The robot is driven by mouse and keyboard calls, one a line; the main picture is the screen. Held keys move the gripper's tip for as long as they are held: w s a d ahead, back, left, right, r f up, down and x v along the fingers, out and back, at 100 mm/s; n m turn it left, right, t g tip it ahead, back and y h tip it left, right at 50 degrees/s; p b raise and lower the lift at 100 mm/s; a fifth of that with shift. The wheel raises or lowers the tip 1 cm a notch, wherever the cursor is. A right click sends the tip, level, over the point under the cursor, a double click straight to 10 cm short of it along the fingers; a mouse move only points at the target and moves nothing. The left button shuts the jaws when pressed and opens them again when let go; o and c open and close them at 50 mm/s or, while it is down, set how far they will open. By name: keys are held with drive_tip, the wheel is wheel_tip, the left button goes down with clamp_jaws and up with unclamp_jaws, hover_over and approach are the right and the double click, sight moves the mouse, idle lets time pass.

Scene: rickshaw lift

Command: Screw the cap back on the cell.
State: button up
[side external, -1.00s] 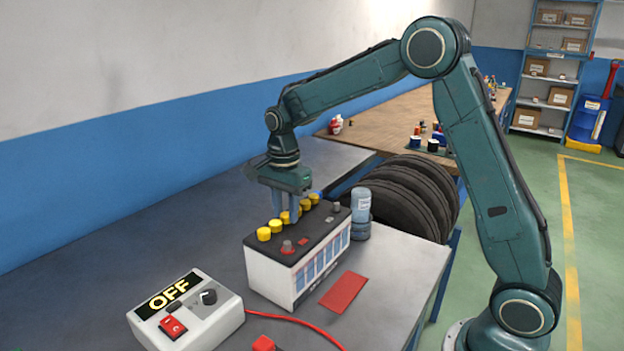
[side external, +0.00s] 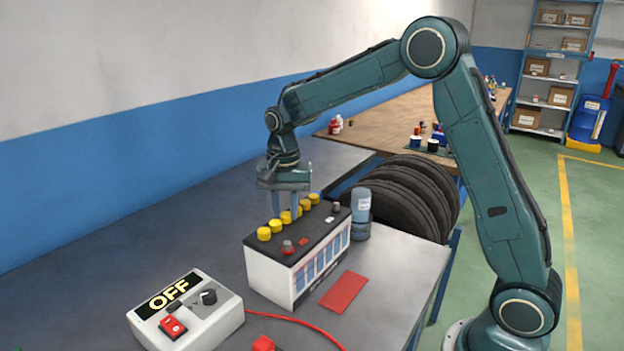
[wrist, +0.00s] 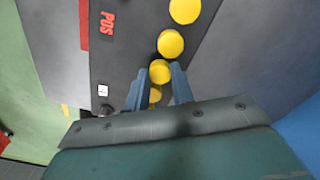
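A white battery (side external: 272,272) with a dark top stands on the bench and has a row of several yellow caps along it. The nearest cap (side external: 264,234) sits at the front end of the row. My gripper (side external: 285,217) points down over the middle of the row, with its fingertips at cap height on either side of a cap. In the wrist view, my gripper's blue fingers (wrist: 160,80) straddle the row, and a yellow cap (wrist: 155,95) shows between them. The fingers partly hide the caps there. I cannot tell whether they touch the cap.
A control box (side external: 187,312) reading OFF stands at the front left, with a red cable (side external: 300,324). A red card (side external: 343,292) lies right of the battery. A bottle (side external: 361,208) stands behind it on the right. The bench left of the battery is clear.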

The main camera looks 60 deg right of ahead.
drive_tip(key=shift+c, duration=1.2)
drive_tip(key=m, duration=0.8)
drive_tip(key=shift+m, duration=0.3)
drive_tip(key=o, duration=0.9)
drive_tip(key=shift+o, duration=0.3)
drive_tip(key=shift+o, duration=0.8)
